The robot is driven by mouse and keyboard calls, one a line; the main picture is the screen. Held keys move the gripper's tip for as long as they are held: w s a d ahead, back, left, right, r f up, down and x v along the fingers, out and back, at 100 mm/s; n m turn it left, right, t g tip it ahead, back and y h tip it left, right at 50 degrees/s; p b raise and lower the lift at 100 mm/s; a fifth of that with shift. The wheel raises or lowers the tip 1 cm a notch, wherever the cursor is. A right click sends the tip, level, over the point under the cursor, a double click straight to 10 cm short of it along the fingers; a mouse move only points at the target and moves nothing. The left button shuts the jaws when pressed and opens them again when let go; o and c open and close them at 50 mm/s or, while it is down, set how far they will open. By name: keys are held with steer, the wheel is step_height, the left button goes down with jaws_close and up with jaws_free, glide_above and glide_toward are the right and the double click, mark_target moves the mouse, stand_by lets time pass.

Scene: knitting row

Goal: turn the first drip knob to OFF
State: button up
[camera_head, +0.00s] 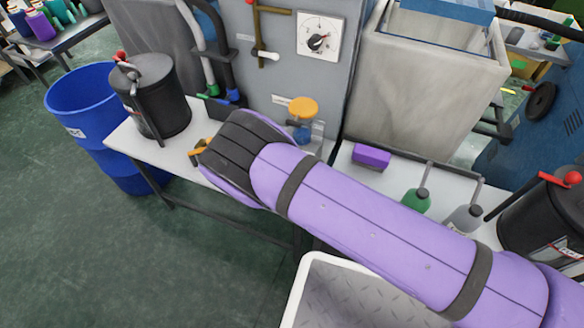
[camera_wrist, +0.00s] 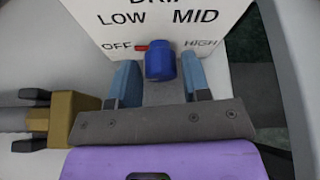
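In the wrist view the drip panel (camera_wrist: 112,22) is a white plate marked OFF, LOW, MID and HIGH. A blue knob (camera_wrist: 161,64) sits on it, and its red pointer (camera_wrist: 142,48) points left at OFF. My gripper (camera_wrist: 160,76) faces the panel with a blue finger on each side of the knob. Gaps show between the fingers and the knob, so it looks open and not clamped. In the head view my purple arm reaches to the left bench and hides the gripper fingers and this panel.
A yellow-brown block with grey rods (camera_wrist: 72,118) stands left of my gripper. On the bench (camera_head: 125,137) is a black canister (camera_head: 165,105); a blue barrel (camera_head: 85,95) stands beside it. Behind are a grey cabinet with a dial (camera_head: 318,42) and an orange-topped fitting (camera_head: 303,107).

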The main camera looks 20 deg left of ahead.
steer(key=v, duration=1)
steer(key=shift+s+r, duration=0.2)
steer(key=shift+s, duration=0.15)
steer(key=shift+s+a, duration=0.1)
